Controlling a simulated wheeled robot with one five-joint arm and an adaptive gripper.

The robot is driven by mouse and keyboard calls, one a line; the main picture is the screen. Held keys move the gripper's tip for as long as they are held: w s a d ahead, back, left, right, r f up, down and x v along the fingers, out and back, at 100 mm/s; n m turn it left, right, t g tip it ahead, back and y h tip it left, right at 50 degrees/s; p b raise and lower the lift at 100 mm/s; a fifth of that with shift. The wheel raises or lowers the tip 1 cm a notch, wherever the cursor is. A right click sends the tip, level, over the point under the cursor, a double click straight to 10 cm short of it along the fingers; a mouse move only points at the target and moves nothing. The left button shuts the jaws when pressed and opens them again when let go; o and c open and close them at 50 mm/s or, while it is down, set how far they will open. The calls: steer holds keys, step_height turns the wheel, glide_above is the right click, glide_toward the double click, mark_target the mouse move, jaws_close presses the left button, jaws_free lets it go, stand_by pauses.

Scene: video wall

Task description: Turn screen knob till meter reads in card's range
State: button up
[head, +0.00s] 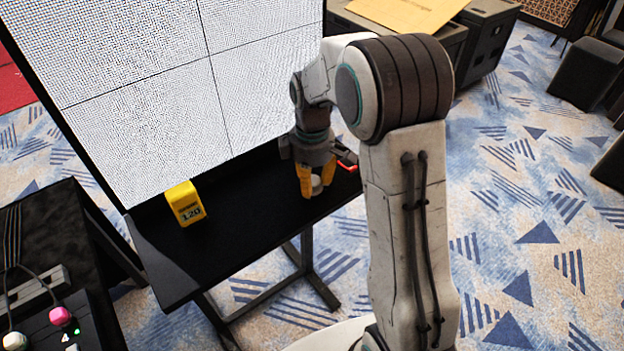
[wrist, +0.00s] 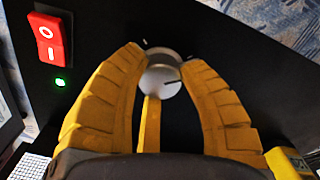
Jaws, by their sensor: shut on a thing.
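The screen knob (head: 317,185) is a pale round knob on the black table in front of the video wall. My gripper (head: 315,189) is over it, its yellow fingers shut around the knob. In the wrist view the silver knob (wrist: 158,82) sits between the fingers (wrist: 162,60), with a dark pointer line towards the right. A yellow meter (head: 186,204) stands on the table to the left; its display seems to read 120, decimal point unclear. Its edge shows in the wrist view (wrist: 288,163). A tan card (head: 408,10) lies on a dark case; its print is too small to read surely.
A red rocker switch (wrist: 49,38) with a lit green lamp (wrist: 60,82) is beside the knob. The video wall (head: 150,90) rises behind the table (head: 225,235), lit white. A console with pink and white knobs (head: 60,316) is at lower left.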

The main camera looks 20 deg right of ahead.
steer(key=c, duration=0.4)
steer(key=shift+m, duration=0.4)
steer(key=m, duration=0.5)
steer(key=shift+s+f+m+b, duration=0.1)
steer(key=shift+m+b, duration=0.3)
steer(key=m, duration=0.3)
steer(key=shift+m, duration=2)
steer(key=o, duration=1.2)
